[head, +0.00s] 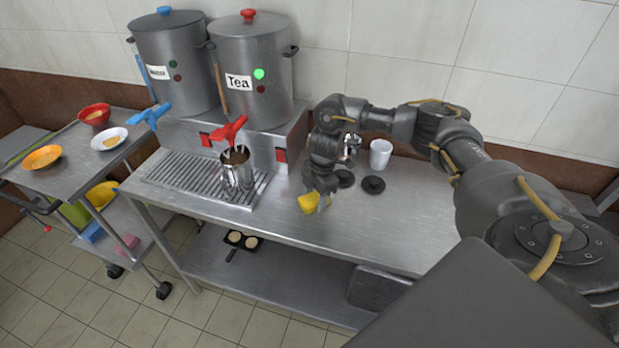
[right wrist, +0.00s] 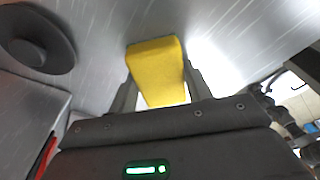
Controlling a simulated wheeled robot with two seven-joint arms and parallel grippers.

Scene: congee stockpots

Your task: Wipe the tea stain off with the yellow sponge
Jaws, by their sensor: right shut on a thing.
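The yellow sponge (head: 308,202) is at the steel counter's (head: 400,225) front part, right of the drip grate, held by my right gripper (head: 318,192). In the right wrist view the sponge (right wrist: 156,70) sits between the two fingers of the right gripper (right wrist: 157,92), which are shut on it. I cannot tell whether the sponge touches the counter. I make out no clear tea stain in either view; the gripper and sponge may cover it. My left gripper does not show.
The tea stockpot (head: 252,70) has a red tap above a metal pitcher (head: 237,172) on the drip grate (head: 190,178). Dark lids (head: 373,185) and a white cup (head: 380,153) stand right of my gripper. A cart with bowls (head: 95,114) stands left. The counter's right part is clear.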

